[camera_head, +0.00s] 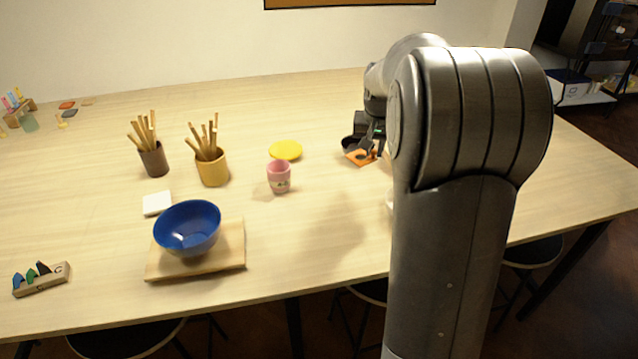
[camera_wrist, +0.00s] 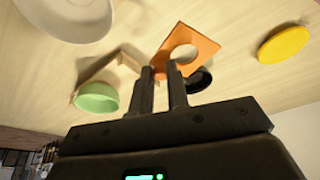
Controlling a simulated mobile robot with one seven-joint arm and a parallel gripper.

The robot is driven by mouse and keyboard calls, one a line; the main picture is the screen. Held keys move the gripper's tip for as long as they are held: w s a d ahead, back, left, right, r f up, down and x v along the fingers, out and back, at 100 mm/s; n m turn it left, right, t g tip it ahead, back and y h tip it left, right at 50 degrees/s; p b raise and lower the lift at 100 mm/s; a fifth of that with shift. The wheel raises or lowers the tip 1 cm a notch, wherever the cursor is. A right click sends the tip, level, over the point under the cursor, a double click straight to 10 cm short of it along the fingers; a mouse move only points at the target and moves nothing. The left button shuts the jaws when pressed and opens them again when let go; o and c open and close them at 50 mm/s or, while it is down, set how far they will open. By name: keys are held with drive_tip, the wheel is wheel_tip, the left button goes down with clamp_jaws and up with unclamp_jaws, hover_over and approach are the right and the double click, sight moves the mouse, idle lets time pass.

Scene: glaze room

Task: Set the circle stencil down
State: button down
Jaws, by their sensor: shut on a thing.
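The circle stencil is a flat orange square plate with a round hole, seen in the wrist view (camera_wrist: 207,46) and partly in the head view (camera_head: 364,161). My gripper (camera_wrist: 161,72) is shut on it near one corner, with the plate reaching out beyond the fingertips. In the head view my gripper (camera_head: 375,146) is at the right-middle of the table, partly hidden by my arm. I cannot tell whether the plate touches the table.
A black bowl (camera_wrist: 201,80), a green bowl (camera_wrist: 97,97) and a pale bowl (camera_wrist: 68,14) are near my gripper. A yellow disc (camera_head: 285,150) and a pink cup (camera_head: 279,177) stand to the left. A blue bowl (camera_head: 187,228) sits on a board. Bare table lies in front of the cup.

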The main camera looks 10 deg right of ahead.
drive_tip(key=shift+w+a+f, duration=0.1)
drive_tip(key=shift+a+f, duration=0.1)
drive_tip(key=shift+f, duration=0.2)
drive_tip(key=w+a+f, duration=0.2)
drive_tip(key=a, duration=0.1)
drive_tip(key=w+a+f, duration=0.2)
drive_tip(key=a, duration=0.1)
drive_tip(key=w+a+f, duration=0.2)
drive_tip(key=a+f, duration=0.1)
drive_tip(key=shift+w, duration=0.3)
drive_tip(key=shift+a+f, duration=0.1)
drive_tip(key=shift+f, duration=1.9)
drive_tip(key=c, duration=1.4)
unclamp_jaws()
drive_tip(key=shift+f, duration=0.1)
